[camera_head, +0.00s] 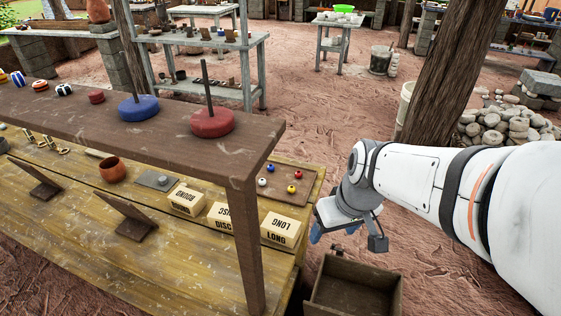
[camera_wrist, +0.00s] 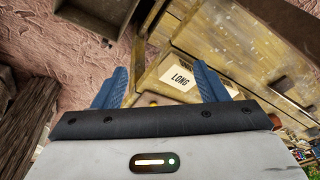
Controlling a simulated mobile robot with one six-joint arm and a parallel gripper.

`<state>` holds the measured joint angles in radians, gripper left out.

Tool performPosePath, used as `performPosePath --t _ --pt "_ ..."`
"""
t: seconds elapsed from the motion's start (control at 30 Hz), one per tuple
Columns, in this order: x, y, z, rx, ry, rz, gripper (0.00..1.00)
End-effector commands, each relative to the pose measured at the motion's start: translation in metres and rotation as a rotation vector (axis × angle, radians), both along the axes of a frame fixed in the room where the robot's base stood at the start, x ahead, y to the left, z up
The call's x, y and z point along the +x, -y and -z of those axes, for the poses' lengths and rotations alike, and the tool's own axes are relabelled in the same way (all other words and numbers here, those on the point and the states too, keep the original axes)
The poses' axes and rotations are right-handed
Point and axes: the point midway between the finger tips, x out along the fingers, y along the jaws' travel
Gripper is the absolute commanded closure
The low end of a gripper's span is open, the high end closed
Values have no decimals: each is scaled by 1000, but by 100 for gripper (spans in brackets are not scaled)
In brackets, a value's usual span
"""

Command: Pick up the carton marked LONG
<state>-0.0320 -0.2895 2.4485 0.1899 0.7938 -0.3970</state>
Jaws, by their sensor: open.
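The carton marked LONG (camera_head: 281,229) is a small cream box with black lettering near the right end of the yellow-brown wooden bench (camera_head: 165,262). In the wrist view the LONG carton (camera_wrist: 181,77) shows beyond the fingers, nearer the right one. My gripper (camera_head: 327,229) is to the right of the carton in the head view, past the bench end and apart from it. In the wrist view my gripper (camera_wrist: 158,85) has its two blue fingers spread wide with nothing held between them.
A carton marked DISC (camera_head: 222,216) and one marked ROUND (camera_head: 186,200) stand left of the LONG carton. A brown shelf (camera_head: 170,140) with a post (camera_head: 246,245) rises over the bench. A bead board (camera_head: 300,176) lies behind. An open brown box (camera_head: 352,287) is below my gripper.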

Motion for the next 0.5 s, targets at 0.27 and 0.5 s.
performPosePath --t 0.27,0.5 --pt "78 -53 36 87 72 -469 18" --pt "117 -74 79 73 151 -724 18"
